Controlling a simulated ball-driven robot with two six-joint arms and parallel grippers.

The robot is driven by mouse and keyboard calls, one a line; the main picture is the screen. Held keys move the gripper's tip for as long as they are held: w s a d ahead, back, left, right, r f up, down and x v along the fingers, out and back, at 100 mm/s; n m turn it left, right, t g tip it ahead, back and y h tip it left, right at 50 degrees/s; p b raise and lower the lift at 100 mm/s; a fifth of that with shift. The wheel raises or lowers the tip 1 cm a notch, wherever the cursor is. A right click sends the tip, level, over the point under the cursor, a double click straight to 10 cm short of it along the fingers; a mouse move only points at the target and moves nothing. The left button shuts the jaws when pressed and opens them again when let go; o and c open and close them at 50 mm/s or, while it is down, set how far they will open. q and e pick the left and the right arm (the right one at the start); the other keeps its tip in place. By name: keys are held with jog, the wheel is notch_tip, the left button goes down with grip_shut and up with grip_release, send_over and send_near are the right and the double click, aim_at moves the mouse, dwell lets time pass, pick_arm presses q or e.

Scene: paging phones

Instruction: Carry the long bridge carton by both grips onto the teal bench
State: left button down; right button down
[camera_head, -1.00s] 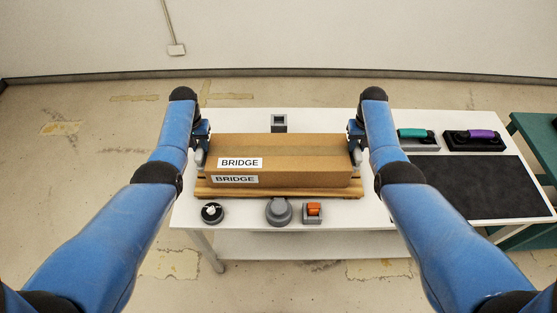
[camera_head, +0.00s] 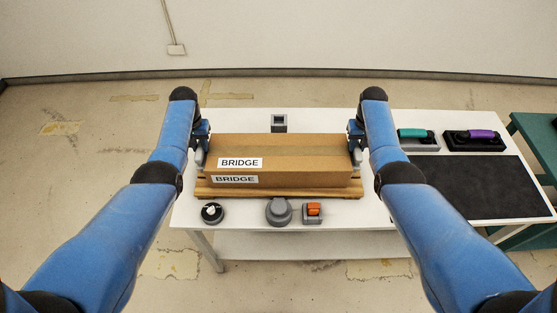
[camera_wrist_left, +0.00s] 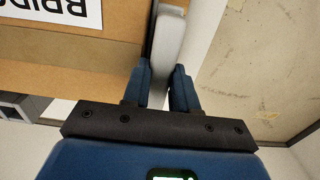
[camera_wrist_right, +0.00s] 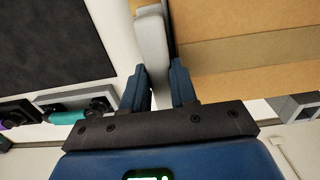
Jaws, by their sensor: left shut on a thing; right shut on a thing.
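The long brown bridge carton (camera_head: 305,150), with two white BRIDGE labels on its top and near side, lies level on or just above a wooden board (camera_head: 280,194); any gap is too small to tell. My left gripper (camera_wrist_left: 160,78) is shut on the pale grey left grip (camera_wrist_left: 167,45) at the carton's left end. My right gripper (camera_wrist_right: 160,80) is shut on the matching right grip (camera_wrist_right: 151,45) at its right end. The teal bench (camera_head: 533,140) stands at the right edge, only partly in view.
The white table (camera_head: 430,152) bears a black mat (camera_head: 460,187), a teal handset (camera_head: 412,133) and a purple handset (camera_head: 483,134) on the right. A round grey device (camera_head: 279,212), an orange switch (camera_head: 314,209) and a black dial (camera_head: 212,213) sit in front; a grey block (camera_head: 279,122) sits behind.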

pick_arm(q)
jog(key=shift+w+r, duration=0.1)
jog(key=shift+r, duration=0.05)
pick_arm(e)
jog(key=shift+w+r, duration=0.1)
jog(key=shift+r, duration=0.1)
